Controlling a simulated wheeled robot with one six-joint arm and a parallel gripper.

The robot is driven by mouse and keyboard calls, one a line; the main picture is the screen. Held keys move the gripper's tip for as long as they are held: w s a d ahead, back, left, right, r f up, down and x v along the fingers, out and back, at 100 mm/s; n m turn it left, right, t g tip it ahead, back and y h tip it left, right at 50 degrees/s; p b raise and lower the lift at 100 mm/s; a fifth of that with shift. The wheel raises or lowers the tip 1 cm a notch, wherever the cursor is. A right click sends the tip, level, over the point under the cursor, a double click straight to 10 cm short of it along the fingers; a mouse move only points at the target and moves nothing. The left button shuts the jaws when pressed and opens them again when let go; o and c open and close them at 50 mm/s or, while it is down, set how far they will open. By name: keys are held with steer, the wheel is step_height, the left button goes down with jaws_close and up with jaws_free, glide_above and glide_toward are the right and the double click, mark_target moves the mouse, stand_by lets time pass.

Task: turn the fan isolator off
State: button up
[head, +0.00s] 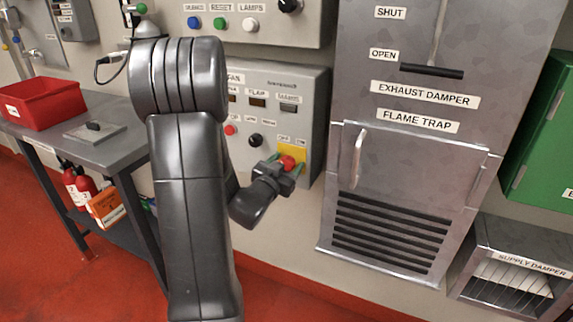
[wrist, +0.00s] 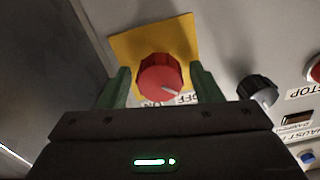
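The fan isolator is a red rotary knob (head: 288,162) on a yellow plate (head: 293,150), low on the right of the grey fan panel (head: 313,85). In the wrist view the knob (wrist: 160,76) sits between the two green fingers of my gripper (wrist: 160,86), with a small gap showing on each side. My gripper (head: 283,168) is open around the knob. A white mark on the knob's face points to the lower right in the wrist view, toward the side of the OFF lettering. The ON and OFF lettering is partly hidden behind my gripper.
A black knob (wrist: 258,89) and a red stop button (wrist: 315,68) are close to my right finger in the wrist view. The metal exhaust damper cabinet (head: 410,190) stands right of the panel. A bench (head: 128,132) with a red bin (head: 41,103) is at left.

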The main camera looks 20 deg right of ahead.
steer(key=v, duration=1.3)
steer(key=shift+s+a, duration=0.25)
steer(key=shift+s, duration=0.05)
steer(key=x, duration=1.4)
steer(key=shift+a, duration=0.15)
